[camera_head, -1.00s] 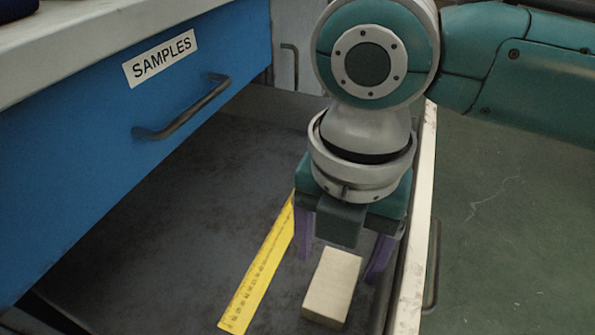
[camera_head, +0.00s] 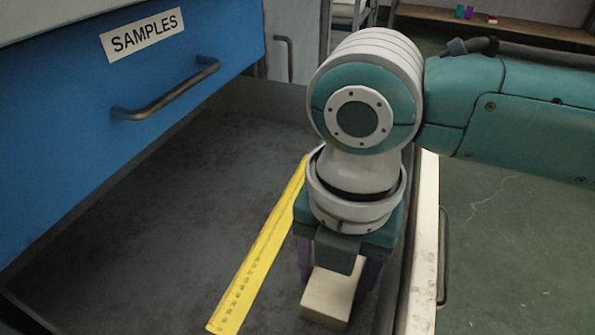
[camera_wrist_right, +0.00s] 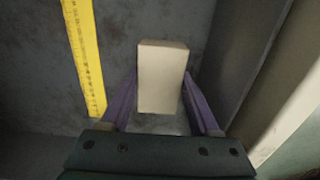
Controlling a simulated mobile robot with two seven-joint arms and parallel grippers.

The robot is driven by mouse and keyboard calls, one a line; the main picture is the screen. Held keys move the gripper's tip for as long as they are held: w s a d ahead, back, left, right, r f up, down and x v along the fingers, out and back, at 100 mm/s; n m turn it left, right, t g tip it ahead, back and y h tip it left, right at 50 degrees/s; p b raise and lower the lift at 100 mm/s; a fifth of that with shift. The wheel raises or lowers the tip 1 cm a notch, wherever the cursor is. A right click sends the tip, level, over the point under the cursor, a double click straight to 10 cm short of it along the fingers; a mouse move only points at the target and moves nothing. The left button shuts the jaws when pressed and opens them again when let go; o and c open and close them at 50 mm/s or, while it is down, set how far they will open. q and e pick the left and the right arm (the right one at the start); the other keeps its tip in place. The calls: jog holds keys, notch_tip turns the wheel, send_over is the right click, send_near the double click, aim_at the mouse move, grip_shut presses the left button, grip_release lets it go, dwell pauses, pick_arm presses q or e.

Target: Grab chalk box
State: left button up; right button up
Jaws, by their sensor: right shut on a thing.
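The chalk box is a plain cream block (camera_head: 328,298) inside the open drawer, close to its right-hand wall. It also shows in the right wrist view (camera_wrist_right: 162,78). My right gripper (camera_head: 333,285) points down over it, with a purple finger on each side. In the wrist view the fingers (camera_wrist_right: 160,92) close on the box's two long sides, so the gripper is shut on it. Whether the box touches the drawer floor is hard to tell. My left gripper is not in view.
A yellow ruler (camera_head: 258,250) lies on the drawer floor left of the box. A blue drawer front labelled SAMPLES (camera_head: 140,34), with a dark handle (camera_head: 168,92), stands above at left. The drawer's pale front edge (camera_head: 425,240) is close on the right. The drawer floor at left is clear.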

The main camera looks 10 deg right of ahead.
jog(key=c, duration=0.6)
